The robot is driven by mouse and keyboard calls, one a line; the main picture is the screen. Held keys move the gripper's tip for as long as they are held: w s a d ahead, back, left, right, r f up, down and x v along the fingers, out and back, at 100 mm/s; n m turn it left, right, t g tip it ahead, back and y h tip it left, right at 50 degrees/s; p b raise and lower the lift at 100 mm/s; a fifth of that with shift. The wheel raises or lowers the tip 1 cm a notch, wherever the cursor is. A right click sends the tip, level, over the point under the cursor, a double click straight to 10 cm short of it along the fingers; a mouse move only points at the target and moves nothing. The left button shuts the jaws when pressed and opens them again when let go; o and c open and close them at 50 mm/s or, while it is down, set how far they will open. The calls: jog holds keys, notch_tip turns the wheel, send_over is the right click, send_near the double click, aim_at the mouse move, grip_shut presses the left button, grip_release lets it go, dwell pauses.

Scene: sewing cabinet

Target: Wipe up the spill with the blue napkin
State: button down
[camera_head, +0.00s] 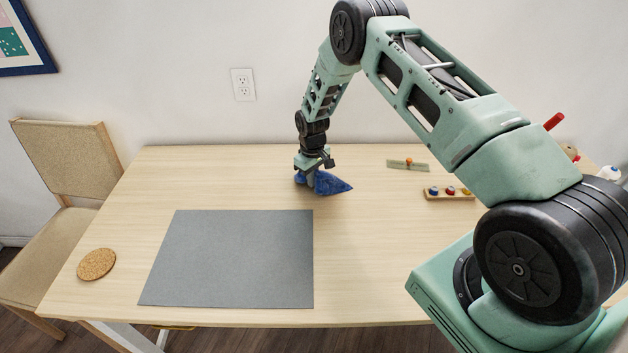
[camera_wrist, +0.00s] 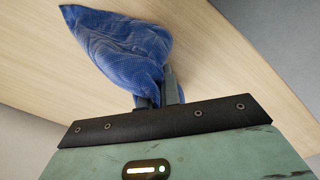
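The blue napkin (camera_head: 331,184) is bunched at my gripper (camera_head: 310,176) over the back middle of the table. In the wrist view the napkin (camera_wrist: 125,45) is crumpled between the fingers of my gripper (camera_wrist: 165,88), with a loose corner sticking out. The fingers are close together on the cloth. The napkin is at or just above the tabletop; I cannot tell if it touches. No spill shows in either view; the area under the napkin and gripper is hidden.
The wooden table (camera_head: 370,290) carries a grey mat (camera_head: 235,260), a cork coaster (camera_head: 96,264), a wooden holder with small colored items (camera_head: 449,193) and a flat greenish piece with an orange knob (camera_head: 407,165). A chair (camera_head: 70,165) stands left. My arm hides part of the right side.

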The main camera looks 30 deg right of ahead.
notch_tip(320, 180, up, 10)
jog(key=p, duration=0.3)
jog(key=shift+f, duration=0.2)
dwell(0.6)
